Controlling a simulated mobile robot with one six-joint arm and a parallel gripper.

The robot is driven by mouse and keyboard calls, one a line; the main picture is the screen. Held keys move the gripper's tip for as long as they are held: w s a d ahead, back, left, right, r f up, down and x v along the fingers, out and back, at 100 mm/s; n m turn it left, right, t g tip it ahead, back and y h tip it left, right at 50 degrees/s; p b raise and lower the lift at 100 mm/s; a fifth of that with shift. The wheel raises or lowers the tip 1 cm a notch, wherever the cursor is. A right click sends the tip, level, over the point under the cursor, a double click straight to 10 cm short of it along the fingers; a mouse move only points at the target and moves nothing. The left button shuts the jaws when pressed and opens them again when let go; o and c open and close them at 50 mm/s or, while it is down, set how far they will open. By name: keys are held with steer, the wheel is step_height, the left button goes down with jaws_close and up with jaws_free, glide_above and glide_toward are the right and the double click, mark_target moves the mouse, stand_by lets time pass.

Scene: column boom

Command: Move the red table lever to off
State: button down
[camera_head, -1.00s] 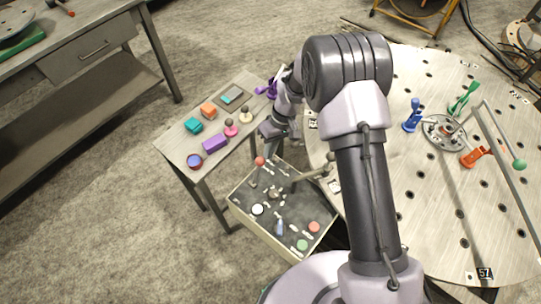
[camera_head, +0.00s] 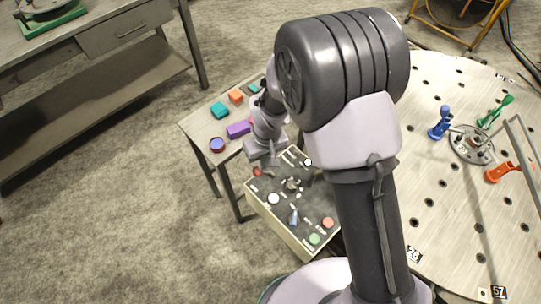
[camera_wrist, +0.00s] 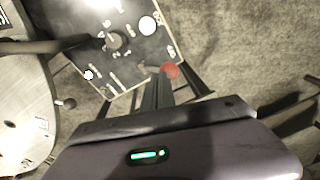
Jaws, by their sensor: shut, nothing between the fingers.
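The red-knobbed lever (camera_head: 257,171) stands at the far left corner of the dark-topped control box (camera_head: 262,196). In the wrist view its round red knob (camera_wrist: 170,71) shows beside my fingertips, near the panel's edge. My gripper (camera_wrist: 157,76) is shut and empty, pointing down at the panel, with its tips just left of the knob. I cannot tell whether they touch it. In the head view my wrist hangs over the box's far left edge and the fingertips are hard to make out. The lever's stem and its labels are too small or hidden to read.
The panel also carries a dark rotary knob (camera_wrist: 116,41), a white button (camera_wrist: 147,25), and red (camera_head: 327,222) and green (camera_head: 314,239) buttons. A narrow table (camera_head: 197,130) with small coloured objects stands behind. A round perforated table (camera_head: 440,215) stands on the right.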

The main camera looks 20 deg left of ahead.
steer(key=shift+s+a+f, duration=0.25)
steer(key=shift+s, duration=0.5)
steer(key=shift+s+f+b, duration=0.2)
steer(key=shift+s+b, duration=0.05)
steer(key=shift+b, duration=0.05)
steer(key=shift+w+r+p, duration=0.15)
steer(key=shift+r+p, duration=0.15)
steer(key=shift+r, duration=0.05)
steer(key=s+r+p, duration=0.3)
steer(key=r+p, duration=0.1)
steer(key=r, duration=0.7)
steer(key=shift+a+p, duration=0.25)
steer(key=shift+p, duration=0.1)
steer(key=shift+r, duration=0.1)
